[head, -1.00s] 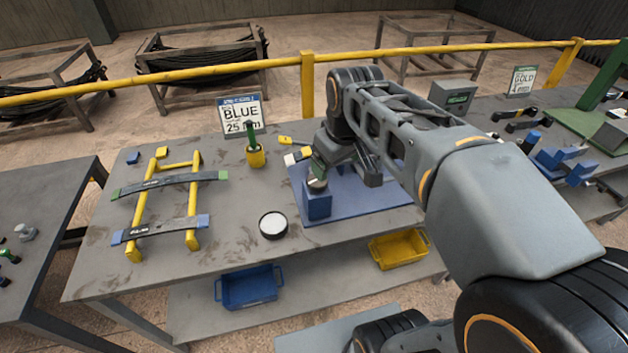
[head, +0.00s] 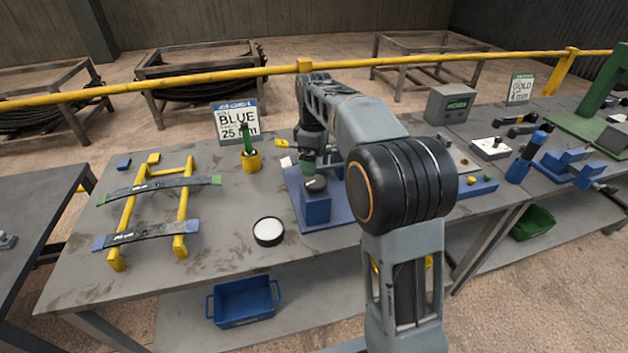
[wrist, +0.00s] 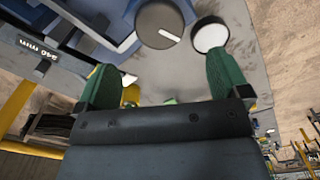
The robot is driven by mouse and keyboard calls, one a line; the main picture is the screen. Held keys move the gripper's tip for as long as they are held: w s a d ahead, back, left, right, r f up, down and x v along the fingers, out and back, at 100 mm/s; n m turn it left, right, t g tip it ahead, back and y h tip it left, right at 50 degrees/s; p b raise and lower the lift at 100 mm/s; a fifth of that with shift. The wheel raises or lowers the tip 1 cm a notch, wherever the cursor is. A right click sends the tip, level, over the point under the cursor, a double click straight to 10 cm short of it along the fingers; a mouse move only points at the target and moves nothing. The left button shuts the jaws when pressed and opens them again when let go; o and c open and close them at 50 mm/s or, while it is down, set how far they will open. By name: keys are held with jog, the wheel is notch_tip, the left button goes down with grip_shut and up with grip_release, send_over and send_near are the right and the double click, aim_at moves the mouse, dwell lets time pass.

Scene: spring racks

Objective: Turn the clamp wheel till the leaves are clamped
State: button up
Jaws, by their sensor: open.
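The clamp wheel (head: 316,184) is a dark round knob on top of a blue block (head: 317,208) on the blue fixture plate. In the wrist view the wheel (wrist: 160,24) shows a white line on its face, at the top centre. My gripper (wrist: 160,80) is open, with its green fingers apart and nothing between them. In the head view my gripper (head: 308,166) is just behind the wheel, close to it; I cannot tell whether they touch. Two dark leaves (head: 150,234) lie across a yellow rack (head: 126,215). Any leaves in the fixture are hidden by my arm.
A white-topped round pad (head: 268,231) is on the table in front of the fixture. A yellow cup (head: 251,161) with a green-handled tool and a BLUE 25 sign (head: 236,122) stand behind. A blue bin (head: 243,300) is on the lower shelf.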

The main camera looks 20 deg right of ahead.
aim_at(314, 180)
notch_tip(314, 180, down, 7)
jog(key=shift+f, duration=0.15)
dwell(0.4)
jog(key=c, duration=0.9)
